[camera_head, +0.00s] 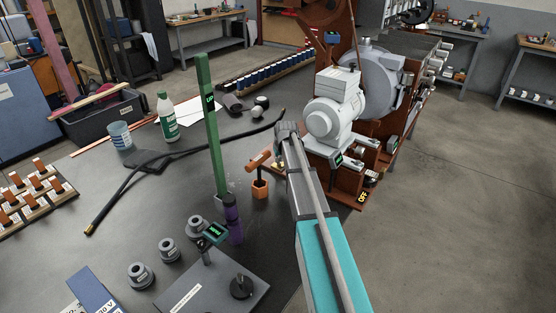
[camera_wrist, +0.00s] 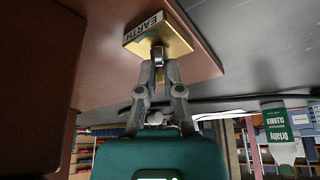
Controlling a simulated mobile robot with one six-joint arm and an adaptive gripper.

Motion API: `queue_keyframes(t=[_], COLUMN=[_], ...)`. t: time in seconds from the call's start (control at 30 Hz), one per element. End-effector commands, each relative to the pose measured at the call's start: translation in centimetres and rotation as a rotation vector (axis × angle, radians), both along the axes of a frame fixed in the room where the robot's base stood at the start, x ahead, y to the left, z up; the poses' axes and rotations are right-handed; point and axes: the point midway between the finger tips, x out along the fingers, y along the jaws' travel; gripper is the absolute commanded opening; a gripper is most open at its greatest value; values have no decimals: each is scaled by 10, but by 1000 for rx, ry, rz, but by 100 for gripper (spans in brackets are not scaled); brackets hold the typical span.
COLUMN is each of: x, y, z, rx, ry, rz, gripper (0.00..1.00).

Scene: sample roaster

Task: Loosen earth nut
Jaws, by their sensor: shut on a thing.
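The earth terminal is a brass block (camera_wrist: 182,38) with a plate lettered EARTH (camera_wrist: 143,27), fixed to a brown surface in the wrist view. The earth nut (camera_wrist: 158,51) is a small part at the block's face, mostly hidden between my fingertips. My gripper (camera_wrist: 159,62) is shut on it, with the fingers close together. In the camera_head view my gripper (camera_head: 288,130) is at the left side of the brown machine frame (camera_head: 345,185), beside the white motor (camera_head: 335,108). The nut and terminal cannot be made out there.
A green post (camera_head: 210,120) stands on the dark table left of my arm. An orange block with a tilted handle (camera_head: 260,188), a black cable (camera_head: 190,151) and a cleaner bottle (camera_head: 167,117) are also on the table. Grey weights (camera_head: 140,275) stand near the front. Open floor lies right.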

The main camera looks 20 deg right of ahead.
Motion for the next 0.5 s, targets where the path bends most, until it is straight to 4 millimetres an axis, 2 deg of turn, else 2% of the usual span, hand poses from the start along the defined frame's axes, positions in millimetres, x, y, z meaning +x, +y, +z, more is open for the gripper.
queue_keyframes(t=[0.03, 0.2, 0.23, 0.4, 0.5], x=[-6, -5, -5, -5, -4], y=[0, 0, 0, 0, 0], z=[-2, -2, -2, -2, -2], rx=[1, 1, 1, 1, 1], ry=[14, 14, 14, 14, 12], rz=[0, -1, -1, -1, -1], gripper=[0, 0, 13, 44, 44])
